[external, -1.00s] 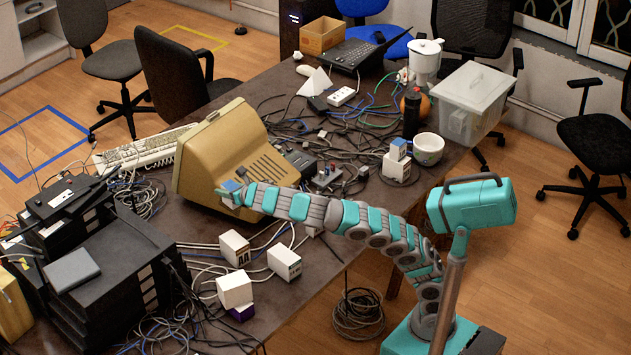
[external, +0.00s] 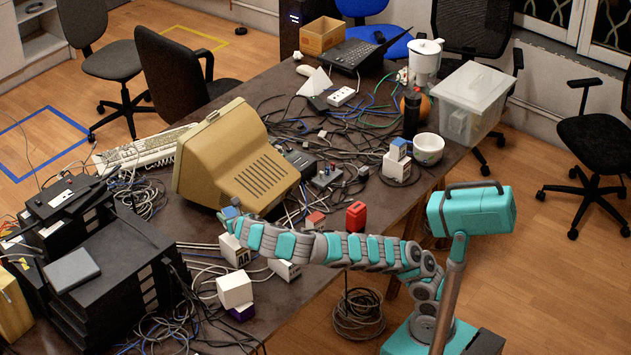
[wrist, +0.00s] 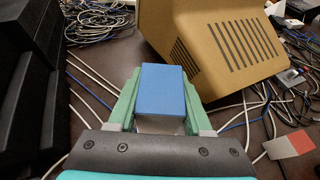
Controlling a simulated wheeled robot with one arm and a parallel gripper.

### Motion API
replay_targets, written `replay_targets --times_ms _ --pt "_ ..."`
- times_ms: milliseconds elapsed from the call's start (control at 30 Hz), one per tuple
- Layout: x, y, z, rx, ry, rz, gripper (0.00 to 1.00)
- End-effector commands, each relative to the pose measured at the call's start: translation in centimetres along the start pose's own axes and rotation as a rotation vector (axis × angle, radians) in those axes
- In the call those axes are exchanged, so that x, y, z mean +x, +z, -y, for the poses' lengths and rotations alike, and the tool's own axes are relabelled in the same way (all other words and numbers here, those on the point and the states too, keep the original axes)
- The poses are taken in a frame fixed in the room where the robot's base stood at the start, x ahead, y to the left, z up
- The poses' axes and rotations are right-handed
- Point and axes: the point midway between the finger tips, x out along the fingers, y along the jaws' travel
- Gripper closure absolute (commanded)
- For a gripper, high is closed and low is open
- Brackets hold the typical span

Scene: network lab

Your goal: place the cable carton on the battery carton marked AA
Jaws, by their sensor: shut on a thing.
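The cable carton (external: 230,213), small with a blue top, is between the fingers of my gripper (external: 236,223). The wrist view shows its blue face (wrist: 163,90) gripped from both sides by the green fingers (wrist: 161,103). The white battery carton marked AA (external: 236,252) stands on the table directly below the held carton in the external view. My gripper hides part of its top, and I cannot tell whether the two cartons touch. Another white marked carton (external: 284,270) stands to its right, partly hidden by my arm.
The beige monitor (external: 238,155) stands just behind my gripper. A red canister (external: 356,216) and a red-topped carton (external: 315,220) are behind my arm. Black equipment (external: 125,265) is at left; cables cover much of the table.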

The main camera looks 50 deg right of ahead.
Motion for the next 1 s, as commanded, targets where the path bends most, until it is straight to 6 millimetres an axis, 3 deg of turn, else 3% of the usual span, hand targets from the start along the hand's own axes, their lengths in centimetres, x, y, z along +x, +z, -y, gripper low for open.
replay_targets --times_ms 400,833,867,1000 --pt "1.6 -3.8 0.1 -0.003 -0.003 0.001 1.00" --pt "1.8 -4.2 0.1 -0.001 -0.002 -0.002 1.00" --pt "1.8 -4.3 0.1 -0.001 -0.002 -0.002 0.47" --pt "1.8 -4.3 0.0 -0.001 -0.001 -0.002 0.31"
